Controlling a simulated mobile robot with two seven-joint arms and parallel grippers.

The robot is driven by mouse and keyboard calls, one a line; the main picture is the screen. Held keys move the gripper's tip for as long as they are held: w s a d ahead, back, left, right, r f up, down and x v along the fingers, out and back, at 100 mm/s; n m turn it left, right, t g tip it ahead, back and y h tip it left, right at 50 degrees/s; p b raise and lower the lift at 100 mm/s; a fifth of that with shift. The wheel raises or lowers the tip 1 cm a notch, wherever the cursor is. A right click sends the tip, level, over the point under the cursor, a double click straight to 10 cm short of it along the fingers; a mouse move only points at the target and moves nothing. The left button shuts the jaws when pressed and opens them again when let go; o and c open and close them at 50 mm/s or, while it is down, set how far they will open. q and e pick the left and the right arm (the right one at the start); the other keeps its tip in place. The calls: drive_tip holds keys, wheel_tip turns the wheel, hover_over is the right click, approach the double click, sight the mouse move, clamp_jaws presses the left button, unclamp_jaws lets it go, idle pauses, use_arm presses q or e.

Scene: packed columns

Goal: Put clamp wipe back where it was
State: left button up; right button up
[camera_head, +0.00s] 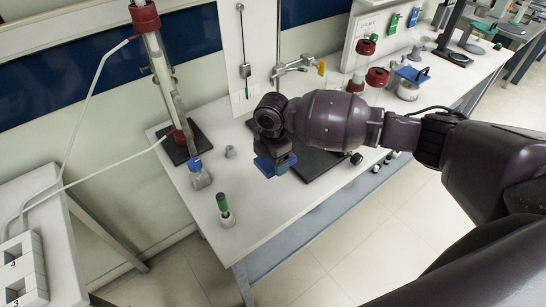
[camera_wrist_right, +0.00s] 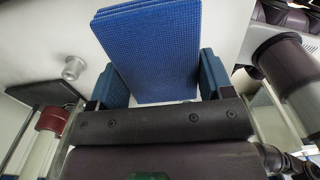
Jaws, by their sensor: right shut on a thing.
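The clamp wipe is a folded blue cloth pad with a fine grid texture (camera_wrist_right: 150,48); it fills the middle of the right wrist view. My right gripper (camera_head: 275,160) is shut on it, with a blue-teal finger pad on each side of it. In the head view the gripper points down over the white bench, in front of the black base plate, and the wipe is hard to tell from the blue fingers. My left gripper is in neither view.
A black base plate (camera_head: 318,164) lies under my arm.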

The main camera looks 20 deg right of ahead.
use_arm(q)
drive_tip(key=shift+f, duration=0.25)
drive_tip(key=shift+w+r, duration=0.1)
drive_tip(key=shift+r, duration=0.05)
